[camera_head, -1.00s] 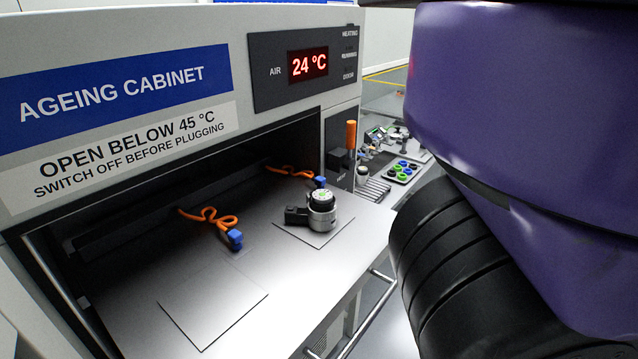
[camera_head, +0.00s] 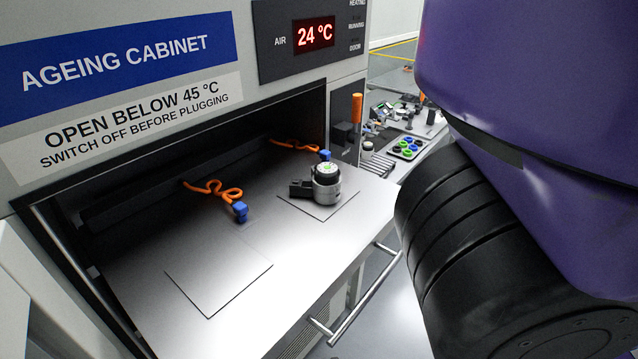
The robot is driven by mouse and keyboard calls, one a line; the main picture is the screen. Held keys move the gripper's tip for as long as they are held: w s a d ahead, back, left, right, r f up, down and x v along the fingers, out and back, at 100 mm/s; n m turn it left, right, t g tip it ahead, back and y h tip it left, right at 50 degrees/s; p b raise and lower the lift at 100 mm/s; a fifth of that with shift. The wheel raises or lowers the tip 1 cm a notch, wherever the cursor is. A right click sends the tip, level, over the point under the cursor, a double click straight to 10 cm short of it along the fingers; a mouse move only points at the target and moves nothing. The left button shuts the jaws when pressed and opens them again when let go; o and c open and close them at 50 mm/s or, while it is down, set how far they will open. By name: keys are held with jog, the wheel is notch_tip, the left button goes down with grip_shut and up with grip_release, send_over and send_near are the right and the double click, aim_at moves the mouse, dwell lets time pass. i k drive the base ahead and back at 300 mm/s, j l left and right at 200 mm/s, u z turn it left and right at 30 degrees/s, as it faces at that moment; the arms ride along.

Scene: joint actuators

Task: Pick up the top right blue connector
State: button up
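Two blue connectors on orange cables show inside the open ageing cabinet. The nearer blue connector (camera_head: 240,212) lies on the shelf at the end of a second orange cable (camera_head: 213,190). A round silver and black actuator (camera_head: 326,186) stands on the right square plate, its black socket block pointing left. My gripper is not in view; only my purple and black arm links fill the right side.
The cabinet shelf (camera_head: 205,250) slopes across the view, with an empty square plate (camera_head: 218,277) at front left. A door handle bar (camera_head: 360,300) runs along the front. A tray of green and blue caps (camera_head: 407,148) and an orange-topped post (camera_head: 356,108) stand beyond.

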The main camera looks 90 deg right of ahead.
aim_at(325, 154)
jog(key=k+l+u, duration=0.35)
jog(key=k+l, duration=0.2)
jog(key=l, duration=0.25)
jog(key=k+l+u, duration=0.35)
jog(key=k+l, duration=0.3)
jog(key=k+l+u, duration=0.3)
jog(key=k+l, duration=0.2)
jog(key=k, duration=0.2)
